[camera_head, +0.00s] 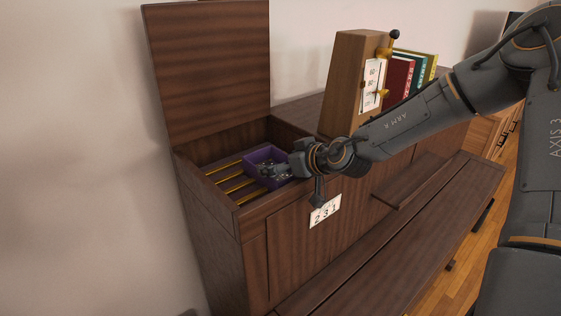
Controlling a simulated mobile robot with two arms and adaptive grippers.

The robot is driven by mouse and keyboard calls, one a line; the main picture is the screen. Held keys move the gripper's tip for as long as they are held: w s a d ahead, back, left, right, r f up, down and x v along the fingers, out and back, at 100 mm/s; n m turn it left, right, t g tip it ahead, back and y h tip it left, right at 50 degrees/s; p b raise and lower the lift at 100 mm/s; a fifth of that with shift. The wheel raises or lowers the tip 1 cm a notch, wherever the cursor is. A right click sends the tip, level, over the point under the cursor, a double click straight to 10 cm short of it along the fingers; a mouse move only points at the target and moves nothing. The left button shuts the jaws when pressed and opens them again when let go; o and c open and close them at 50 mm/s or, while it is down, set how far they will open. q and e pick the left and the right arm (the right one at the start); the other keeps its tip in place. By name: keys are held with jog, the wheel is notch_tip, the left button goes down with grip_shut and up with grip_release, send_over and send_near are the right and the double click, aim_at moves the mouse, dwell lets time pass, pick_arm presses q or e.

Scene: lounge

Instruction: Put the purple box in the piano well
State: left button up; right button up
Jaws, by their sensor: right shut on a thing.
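The purple box (262,156) is a small open-topped box in the piano well, with its inside facing up. The piano well (222,163) is an open compartment at the left end of the brown piano, with several yellow bars across its floor. My right gripper (268,171) reaches in from the right, over the well's front edge, and is shut on the near side of the purple box. I cannot tell whether the box touches the bars. My left gripper is not in view.
The raised lid (207,70) stands upright behind the well. A wooden metronome (350,82) and several books (408,75) stand on the piano top to the right. A white card reading 231 (325,211) is on the piano's front. Bare wall is at the left.

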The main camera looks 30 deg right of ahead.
jog(key=shift+a+f+b, duration=0.1)
jog(key=shift+f+b, duration=0.05)
jog(key=shift+b, duration=0.2)
jog(key=o, duration=0.9)
jog(key=shift+r+p, duration=0.35)
jog(key=shift+p, duration=0.1)
jog(key=b+v, duration=0.1)
jog(key=v, duration=1)
jog(key=shift+s, duration=0.55)
